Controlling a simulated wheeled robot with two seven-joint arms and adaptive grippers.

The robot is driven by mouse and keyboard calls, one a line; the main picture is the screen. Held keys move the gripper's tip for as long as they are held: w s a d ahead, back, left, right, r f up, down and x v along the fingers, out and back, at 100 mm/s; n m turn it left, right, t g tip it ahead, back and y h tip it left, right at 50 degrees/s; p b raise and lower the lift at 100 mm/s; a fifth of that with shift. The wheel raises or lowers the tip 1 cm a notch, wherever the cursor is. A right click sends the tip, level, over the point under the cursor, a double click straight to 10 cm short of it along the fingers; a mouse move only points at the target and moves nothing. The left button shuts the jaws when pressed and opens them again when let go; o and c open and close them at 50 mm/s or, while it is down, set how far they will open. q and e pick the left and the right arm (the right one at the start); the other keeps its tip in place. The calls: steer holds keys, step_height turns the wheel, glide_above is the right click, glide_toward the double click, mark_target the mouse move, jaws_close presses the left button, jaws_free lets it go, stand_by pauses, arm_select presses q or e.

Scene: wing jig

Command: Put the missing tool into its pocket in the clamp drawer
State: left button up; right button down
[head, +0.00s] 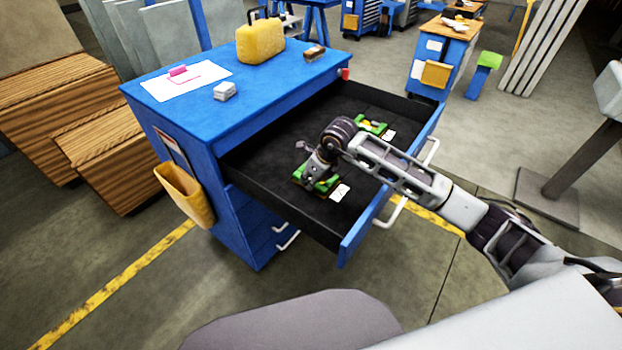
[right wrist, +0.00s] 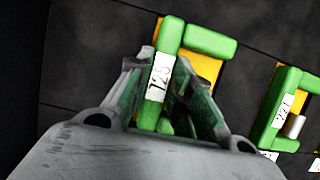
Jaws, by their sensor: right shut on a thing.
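The open clamp drawer (head: 268,183) has a dark lining. My right gripper (head: 314,178) is low over its front part, and its jaws (right wrist: 162,85) are shut on a green clamp (right wrist: 170,38) with a white number label. The clamp also shows under the gripper in the head view (head: 329,186). Yellow shows beside and beneath it in the wrist view (right wrist: 203,66); I cannot tell whether it is fully down in a pocket. A second green clamp (head: 366,126) lies deeper in the drawer, over yellow; it also shows in the wrist view (right wrist: 268,122). My left gripper is out of view.
The blue cabinet top (head: 190,100) carries a yellow case (head: 260,41), a paper with a pink item (head: 178,72), a grey block (head: 225,91) and a brown block (head: 315,53). A yellow bin (head: 184,194) hangs on the cabinet side. The drawer's left part is bare.

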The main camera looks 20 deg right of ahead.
steer(key=c, duration=1.2)
jaws_free()
steer(key=shift+r, duration=0.1)
steer(key=shift+v, duration=5.95)
steer(key=shift+s+r, duration=0.1)
steer(key=shift+r+p, duration=4.95)
steer(key=shift+p, duration=0.1)
